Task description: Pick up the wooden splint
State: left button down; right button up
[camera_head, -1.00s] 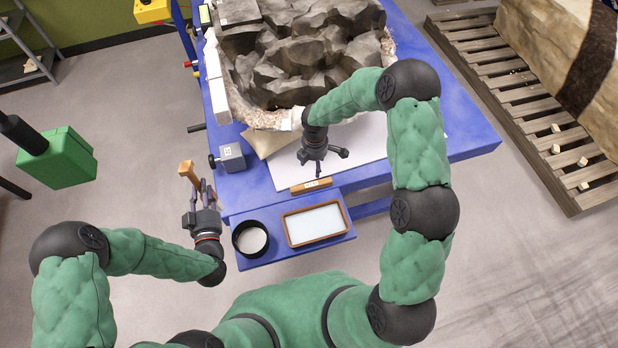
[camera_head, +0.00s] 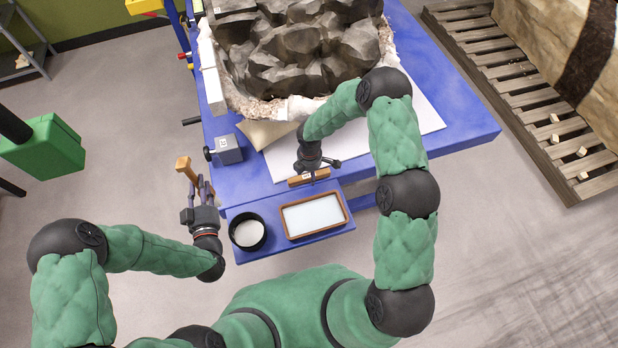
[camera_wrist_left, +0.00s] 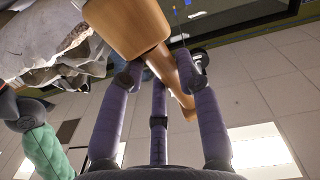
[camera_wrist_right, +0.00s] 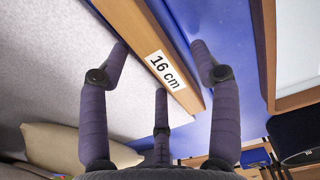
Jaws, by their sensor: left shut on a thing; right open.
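The wooden splint (camera_head: 312,177) is a flat light-brown bar at the front edge of the blue table. In the right wrist view the splint (camera_wrist_right: 187,97) carries a white "16 cm" label. My right gripper (camera_head: 314,172) is right at the splint. Its open fingers (camera_wrist_right: 160,48) stand on either side of the bar, with gaps between fingers and wood; I cannot tell the exact height. My left gripper (camera_head: 195,188) is shut on a wooden mallet (camera_head: 184,164), out left of the table. The mallet (camera_wrist_left: 128,25) also shows between the fingers in the left wrist view.
A low blue shelf holds a round black dish (camera_head: 247,232) and a wood-rimmed tray (camera_head: 315,216) with pale contents. A large dark rock (camera_head: 300,50) stands behind on the blue table (camera_head: 455,110). A grey block (camera_head: 226,149) and a tan cushion (camera_head: 262,133) lie left of a white sheet (camera_head: 400,128).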

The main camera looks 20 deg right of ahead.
aim_at(309, 173)
grip_shut()
